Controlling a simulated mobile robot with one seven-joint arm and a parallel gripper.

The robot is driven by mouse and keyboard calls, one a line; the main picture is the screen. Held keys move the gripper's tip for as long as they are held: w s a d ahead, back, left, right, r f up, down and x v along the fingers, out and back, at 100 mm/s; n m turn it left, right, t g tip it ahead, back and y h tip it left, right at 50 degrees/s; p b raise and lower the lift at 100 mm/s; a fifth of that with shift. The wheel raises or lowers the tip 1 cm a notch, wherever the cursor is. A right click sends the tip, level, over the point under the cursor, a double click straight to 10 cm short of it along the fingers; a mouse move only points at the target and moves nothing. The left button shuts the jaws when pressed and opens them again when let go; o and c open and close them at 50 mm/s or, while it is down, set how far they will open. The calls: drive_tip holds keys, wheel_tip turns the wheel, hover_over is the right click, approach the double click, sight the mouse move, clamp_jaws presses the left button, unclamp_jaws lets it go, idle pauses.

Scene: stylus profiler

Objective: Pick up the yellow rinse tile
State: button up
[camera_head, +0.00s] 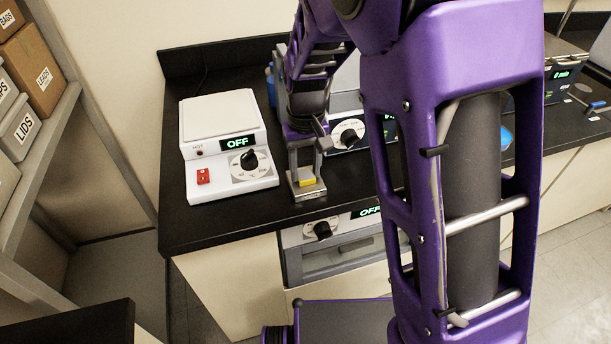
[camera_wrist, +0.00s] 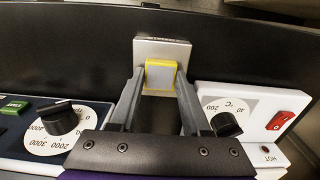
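The yellow rinse tile (camera_head: 307,183) sits on a small metal stand (camera_head: 306,192) near the front edge of the black bench. In the wrist view the tile (camera_wrist: 161,76) has a yellow rim and a grey middle, and lies on the pale stand plate (camera_wrist: 149,49). My gripper (camera_head: 306,168) points down over the stand. In the wrist view my gripper (camera_wrist: 160,74) has its fingers apart, one on each side of the tile. The fingertips look close to its sides; I see no clear contact.
A white hotplate (camera_head: 222,140) with a dial and red switch stands close on the left. A dial instrument (camera_head: 347,132) stands behind on the right. An oven-like unit (camera_head: 335,245) is below the bench front. The bench between hotplate and stand is clear.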

sight(305, 175)
clamp_jaws()
wheel_tip(305, 175, up, 10)
drive_tip(key=p, duration=0.1)
drive_tip(key=shift+o, duration=0.9)
unclamp_jaws()
clamp_jaws()
drive_tip(key=shift+s, duration=0.1)
idle(0.4)
